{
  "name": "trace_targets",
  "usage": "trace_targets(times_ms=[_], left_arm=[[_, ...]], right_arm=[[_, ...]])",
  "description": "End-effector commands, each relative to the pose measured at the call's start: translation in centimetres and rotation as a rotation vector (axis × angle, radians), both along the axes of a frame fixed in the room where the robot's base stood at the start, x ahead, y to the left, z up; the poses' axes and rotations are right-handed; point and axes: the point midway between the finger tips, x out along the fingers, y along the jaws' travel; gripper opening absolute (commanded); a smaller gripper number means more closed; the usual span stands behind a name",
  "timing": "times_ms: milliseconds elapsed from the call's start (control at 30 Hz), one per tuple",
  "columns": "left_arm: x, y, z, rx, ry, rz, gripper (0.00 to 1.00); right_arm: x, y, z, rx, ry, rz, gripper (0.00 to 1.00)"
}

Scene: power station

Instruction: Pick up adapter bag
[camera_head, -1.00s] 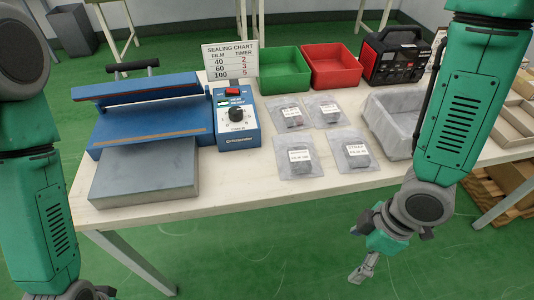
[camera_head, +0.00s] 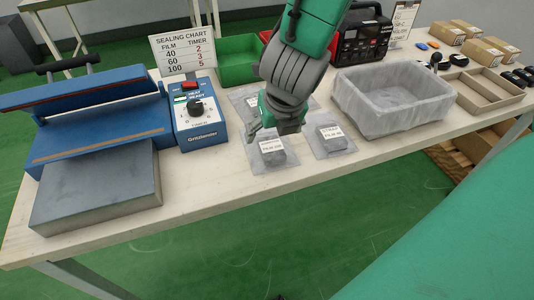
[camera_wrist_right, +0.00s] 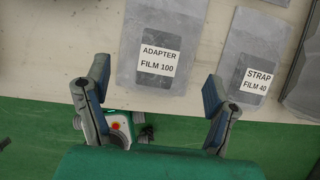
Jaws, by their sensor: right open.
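The adapter bag (camera_head: 268,152) is a clear flat pouch with a dark item and a white label. It lies on the table in the front row of bags. In the right wrist view its label on the bag (camera_wrist_right: 150,45) reads ADAPTER FILM 100. My right gripper (camera_head: 270,126) is above the bags in the head view, partly hidden by its own wrist. In the right wrist view the right gripper (camera_wrist_right: 157,82) is open and empty, its fingers apart on either side of the adapter bag's near end. My left gripper is not in view.
The strap bag (camera_head: 331,139) lies just right of the adapter bag; more bags lie behind, partly hidden by my arm. A blue sealer (camera_head: 95,125) with its control box (camera_head: 196,125) stands left. A grey lined bin (camera_head: 385,125) stands right. The front table edge is close.

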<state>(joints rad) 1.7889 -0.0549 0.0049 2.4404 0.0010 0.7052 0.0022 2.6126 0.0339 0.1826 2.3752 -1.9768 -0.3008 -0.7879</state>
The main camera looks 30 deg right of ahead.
Motion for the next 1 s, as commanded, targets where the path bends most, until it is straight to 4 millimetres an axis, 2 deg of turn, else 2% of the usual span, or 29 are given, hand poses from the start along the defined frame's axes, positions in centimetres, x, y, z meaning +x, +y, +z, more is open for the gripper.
trace_targets(times_ms=[33, 267, 533, 867, 967, 1000], left_arm=[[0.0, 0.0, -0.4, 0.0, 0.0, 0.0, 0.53], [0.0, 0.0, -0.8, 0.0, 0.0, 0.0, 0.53], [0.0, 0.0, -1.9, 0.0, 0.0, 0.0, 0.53], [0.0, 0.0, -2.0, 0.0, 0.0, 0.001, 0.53], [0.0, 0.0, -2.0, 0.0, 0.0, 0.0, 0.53], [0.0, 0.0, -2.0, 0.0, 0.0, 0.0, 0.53]], right_arm=[[0.2, 0.0, -0.9, 0.002, 0.001, -0.001, 0.78], [0.7, -0.2, -2.2, 0.003, 0.001, -0.002, 0.78], [1.9, -0.3, -6.0, 0.002, 0.001, -0.004, 0.78], [2.2, -0.5, -6.5, 0.001, -0.001, -0.003, 0.78], [2.2, -0.5, -6.5, 0.001, 0.0, -0.003, 0.46], [2.2, -0.5, -6.5, 0.001, 0.0, -0.003, 0.32]])
